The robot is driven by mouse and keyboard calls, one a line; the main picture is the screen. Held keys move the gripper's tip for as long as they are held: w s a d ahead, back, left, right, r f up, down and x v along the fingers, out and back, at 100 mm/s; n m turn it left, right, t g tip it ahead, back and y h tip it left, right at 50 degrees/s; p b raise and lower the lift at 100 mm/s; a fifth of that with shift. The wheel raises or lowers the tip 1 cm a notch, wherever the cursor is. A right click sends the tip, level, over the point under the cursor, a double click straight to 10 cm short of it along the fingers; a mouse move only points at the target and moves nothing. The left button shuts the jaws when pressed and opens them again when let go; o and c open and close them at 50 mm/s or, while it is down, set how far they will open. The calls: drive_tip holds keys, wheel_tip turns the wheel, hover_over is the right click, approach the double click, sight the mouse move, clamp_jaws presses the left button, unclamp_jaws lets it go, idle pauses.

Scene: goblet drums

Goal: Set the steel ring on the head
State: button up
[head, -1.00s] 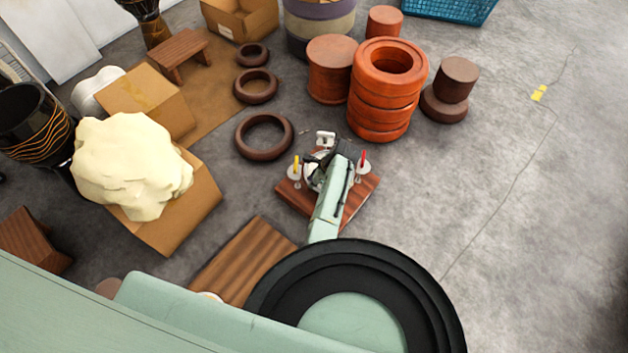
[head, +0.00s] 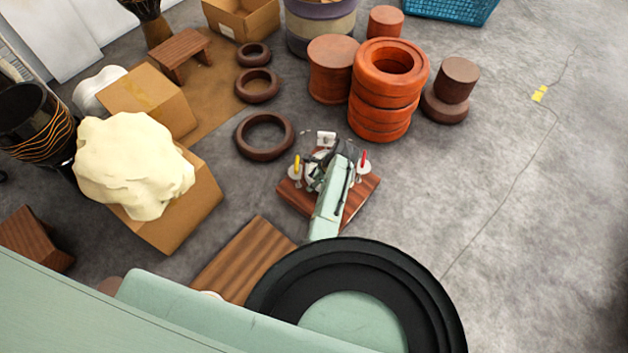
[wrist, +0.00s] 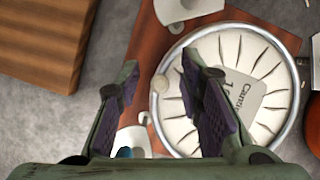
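The pale, pleated drum head (wrist: 262,62) carries a grey tag and shows in the wrist view. The shiny steel ring (wrist: 296,75) runs around its edge; I cannot tell whether it rests on the head or sits above it. My gripper (wrist: 160,64) is open, with its two purple-padded fingers apart. The ring's left edge passes between the fingers in the picture; contact is not clear. In the head view my gripper (head: 328,145) is over the reddish wooden board (head: 361,200), and my arm hides most of the ring and head.
White-based holders with a yellow stick (head: 296,163) and a red stick (head: 364,160) flank my gripper. Dark rings (head: 265,155) lie behind left; stacked orange rings (head: 380,123) stand behind right. A striped plank (head: 243,262) lies at front left. The floor to the right is mostly clear.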

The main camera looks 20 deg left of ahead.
drive_tip(key=v, duration=1.2)
idle(0.5)
